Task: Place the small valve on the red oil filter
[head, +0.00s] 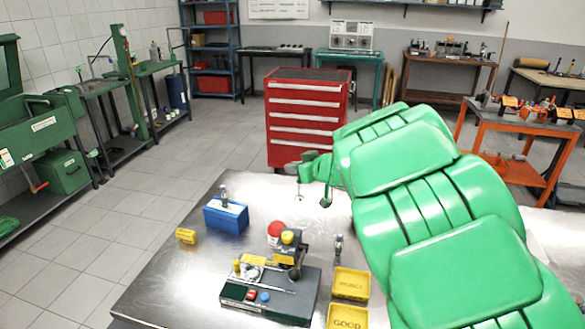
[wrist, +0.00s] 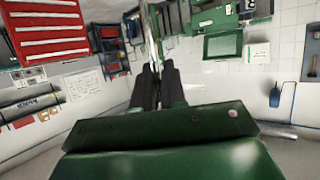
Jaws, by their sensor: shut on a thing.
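My gripper (head: 297,168) is at the end of my green arm, above the far part of the steel table. It is shut on the small valve (head: 299,196), which hangs below it with its thin stem up and its flat head down. In the wrist view the dark fingers (wrist: 160,84) are close together, with a thin shiny stem (wrist: 151,35) at them. The red oil filter (head: 276,229) stands on the table, nearer and slightly left of the valve. Its lower right side is partly hidden by a dark part with a yellow top.
A blue box (head: 226,219) and a small yellow box (head: 186,236) stand left of the filter. A dark tray block (head: 303,300) with small parts lies in front. Yellow REJECT (head: 350,284) and GOOD (head: 347,316) bins are at right. The steel table (head: 165,275) is bare at left.

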